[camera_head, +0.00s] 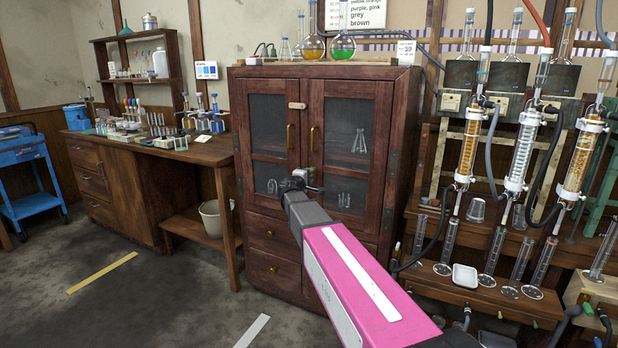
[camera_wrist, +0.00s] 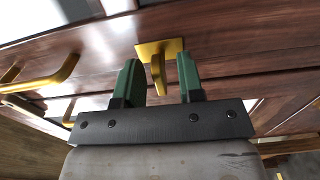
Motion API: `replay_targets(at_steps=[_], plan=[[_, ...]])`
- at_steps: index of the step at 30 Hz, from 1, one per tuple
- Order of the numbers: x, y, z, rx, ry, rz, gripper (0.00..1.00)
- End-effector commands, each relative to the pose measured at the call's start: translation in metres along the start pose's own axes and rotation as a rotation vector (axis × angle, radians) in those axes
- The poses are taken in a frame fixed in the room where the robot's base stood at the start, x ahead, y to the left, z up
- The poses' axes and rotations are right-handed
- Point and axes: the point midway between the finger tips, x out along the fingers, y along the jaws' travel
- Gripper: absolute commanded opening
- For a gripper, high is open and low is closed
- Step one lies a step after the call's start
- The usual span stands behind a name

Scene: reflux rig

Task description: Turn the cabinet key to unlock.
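The brass key (camera_wrist: 157,66) sits on a square brass plate on the dark wooden cabinet front in the wrist view. My gripper (camera_head: 303,181) is in front of the cabinet (camera_head: 350,85) doors in the head view. In the wrist view its two green fingers are apart, one on each side of the key, with visible gaps to both. The fingers look open and hold nothing. In the head view I cannot make out the key, as my gripper is in front of that area. Both glass cabinet doors look closed.
Brass door handles (camera_head: 312,139) are on the doors; one handle (camera_wrist: 55,75) shows left of my fingers in the wrist view. Round flasks (camera_head: 342,46) stand on top of the cabinet. A glassware rig (camera_head: 520,150) stands close at the right, a wooden bench (camera_head: 150,150) at the left.

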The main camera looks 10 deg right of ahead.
Motion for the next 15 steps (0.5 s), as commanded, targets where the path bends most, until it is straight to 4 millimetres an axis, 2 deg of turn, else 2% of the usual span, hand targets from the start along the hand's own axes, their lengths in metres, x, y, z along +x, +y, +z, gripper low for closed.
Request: replay_targets(at_steps=[10,13,15], plan=[[0.0035,0.0,0.0003,0.0,0.0,0.0,0.35],[0.0034,0.0,0.0003,0.0,0.0,0.0,0.03],[0.0034,0.0,0.0002,0.0,0.0,0.0,0.0]])
